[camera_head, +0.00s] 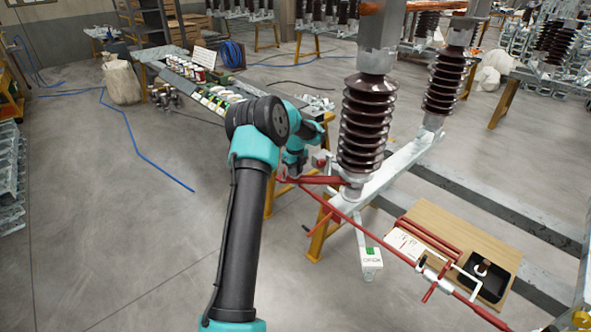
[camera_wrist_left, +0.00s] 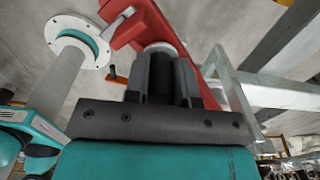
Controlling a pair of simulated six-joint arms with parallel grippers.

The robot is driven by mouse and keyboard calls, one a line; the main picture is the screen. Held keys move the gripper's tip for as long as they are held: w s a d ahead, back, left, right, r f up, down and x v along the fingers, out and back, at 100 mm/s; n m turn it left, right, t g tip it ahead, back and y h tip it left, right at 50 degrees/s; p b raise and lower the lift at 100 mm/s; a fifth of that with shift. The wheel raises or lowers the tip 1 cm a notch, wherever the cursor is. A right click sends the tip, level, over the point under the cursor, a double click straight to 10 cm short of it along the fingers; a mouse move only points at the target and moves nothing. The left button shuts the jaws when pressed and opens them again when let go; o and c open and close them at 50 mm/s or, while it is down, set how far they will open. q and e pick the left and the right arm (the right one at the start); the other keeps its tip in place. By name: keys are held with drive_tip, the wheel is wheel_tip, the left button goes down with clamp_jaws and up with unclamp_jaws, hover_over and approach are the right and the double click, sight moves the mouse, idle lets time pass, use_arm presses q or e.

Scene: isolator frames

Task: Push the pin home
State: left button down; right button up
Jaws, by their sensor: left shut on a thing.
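My left gripper (camera_head: 320,163) is at the foot of the near brown ribbed insulator (camera_head: 366,125), beside the red bar (camera_head: 322,180). In the left wrist view its dark fingers (camera_wrist_left: 163,75) are shut on a small pale round piece (camera_wrist_left: 160,47), which I take to be the pin. Most of that piece is hidden between the fingers, and how deep it sits cannot be told. A red arm (camera_wrist_left: 150,20) lies right at the fingertips. My right gripper is not in view.
A long red rod (camera_head: 385,243) slants down to the right past a wooden board (camera_head: 460,232) with a black tray (camera_head: 487,280). A second insulator (camera_head: 446,80) stands behind on the pale steel beam (camera_head: 395,165). A bench with parts (camera_head: 205,92) is at the back left; open floor lies left.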

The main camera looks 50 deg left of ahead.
use_arm(q)
drive_tip(key=shift+f, duration=0.55)
idle(0.4)
drive_tip(key=c, duration=0.9)
unclamp_jaws()
drive_tip(key=shift+r, duration=0.1)
wheel_tip(320, 180, up, 17)
drive_tip(key=shift+r, duration=0.15)
